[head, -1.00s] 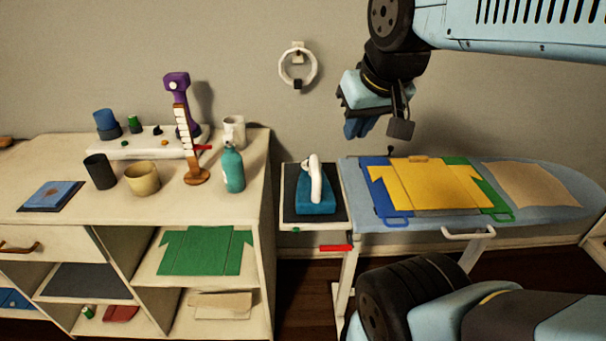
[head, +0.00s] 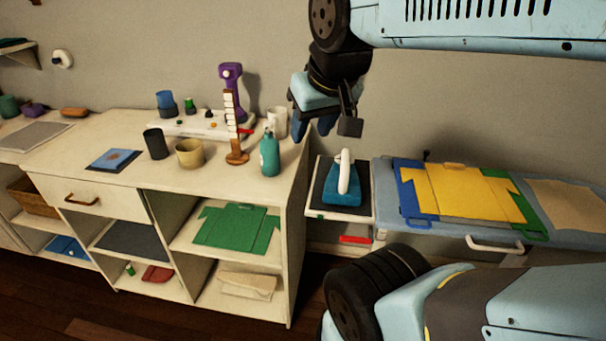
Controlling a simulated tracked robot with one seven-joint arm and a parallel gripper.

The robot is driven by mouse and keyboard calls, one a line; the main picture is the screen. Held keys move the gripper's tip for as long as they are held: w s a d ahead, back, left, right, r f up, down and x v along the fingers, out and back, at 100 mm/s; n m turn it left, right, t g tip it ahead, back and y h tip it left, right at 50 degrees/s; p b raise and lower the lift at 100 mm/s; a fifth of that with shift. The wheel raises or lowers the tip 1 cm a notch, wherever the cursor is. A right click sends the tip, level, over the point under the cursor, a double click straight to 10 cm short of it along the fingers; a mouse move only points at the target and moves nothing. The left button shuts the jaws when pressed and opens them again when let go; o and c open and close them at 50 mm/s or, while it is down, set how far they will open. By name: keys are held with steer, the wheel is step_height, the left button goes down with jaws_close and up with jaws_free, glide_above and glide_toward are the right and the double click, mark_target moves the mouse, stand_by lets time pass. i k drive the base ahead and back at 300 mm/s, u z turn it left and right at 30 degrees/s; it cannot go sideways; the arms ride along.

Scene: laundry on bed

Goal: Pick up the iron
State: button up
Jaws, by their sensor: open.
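The iron (head: 342,188) has a blue body and a white handle. It stands on a dark pad (head: 321,190) on the small white stand (head: 340,213) at the left end of the ironing board. The iron is not hidden by my arm.
A white cabinet (head: 289,230) on the left carries a teal bottle (head: 269,155), a tan cup (head: 190,153) and a dark cup (head: 155,143). The wall behind the iron is bare.

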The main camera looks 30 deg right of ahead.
mark_target(342, 186)
steer(key=u, duration=1.3)
steer(key=k, duration=1.55)
steer(key=z, duration=0.8)
steer(key=i, duration=1)
steer(key=u, duration=0.05)
